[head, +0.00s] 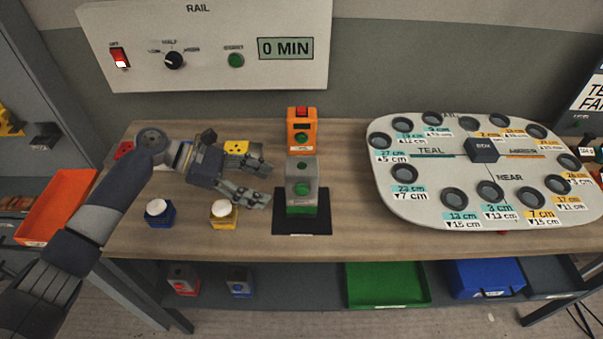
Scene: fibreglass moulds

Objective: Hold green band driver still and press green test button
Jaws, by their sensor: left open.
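The green band driver (301,180) is a grey upright box with a green band near its base. It stands on a black mat (318,224) on the wooden bench. A round green button (302,190), which looks like the test button, sits on its face. My left gripper (269,184) is open and empty just left of the driver, fingers pointing at it. The fingertips look close to the driver's left side; I cannot tell whether they touch. My right gripper is not in view.
An orange device (301,131) with a red top stands behind the driver. Blue (160,219) and yellow (223,220) pots with white tops stand left. A large grey board (400,203) with round holes fills the right. A control panel (205,25) is on the wall.

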